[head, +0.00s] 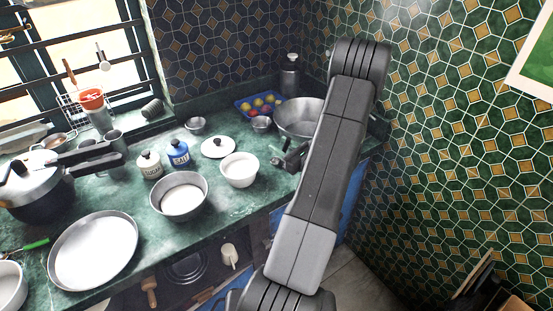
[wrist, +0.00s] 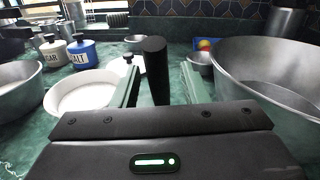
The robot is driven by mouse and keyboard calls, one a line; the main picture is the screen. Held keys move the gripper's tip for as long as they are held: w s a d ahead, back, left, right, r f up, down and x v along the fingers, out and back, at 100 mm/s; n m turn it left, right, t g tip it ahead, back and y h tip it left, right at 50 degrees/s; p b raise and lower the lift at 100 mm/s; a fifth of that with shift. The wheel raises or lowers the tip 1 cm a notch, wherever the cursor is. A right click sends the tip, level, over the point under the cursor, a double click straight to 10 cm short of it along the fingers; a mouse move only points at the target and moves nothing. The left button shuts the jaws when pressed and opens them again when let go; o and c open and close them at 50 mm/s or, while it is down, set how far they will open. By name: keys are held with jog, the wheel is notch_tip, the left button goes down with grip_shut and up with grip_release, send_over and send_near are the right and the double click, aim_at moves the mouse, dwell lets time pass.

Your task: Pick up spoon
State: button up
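My gripper (wrist: 160,82) is low over the green counter, near its right end. Its two fingers are apart, one on each side of a dark upright cylinder (wrist: 155,68), with a gap showing on both sides. The cylinder's lower end is hidden behind my gripper body, and I cannot tell what it is. In the head view my gripper (head: 290,157) is small and dark, between a white bowl and a large metal pan. No spoon can be made out for certain. A thin green handle (head: 32,245) lies at the far left, its type unclear.
The large metal pan (wrist: 272,75) is close on the right, and the white bowl (wrist: 83,92) is close on the left. Salt (wrist: 82,52) and sugar (wrist: 54,50) jars stand behind. A blue crate of fruit (head: 258,103) is at the back. A tiled wall (head: 450,140) bounds the right.

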jog(key=shift+w+a, duration=0.15)
jog(key=shift+w, duration=0.1)
grip_shut()
jog(key=shift+r, duration=0.1)
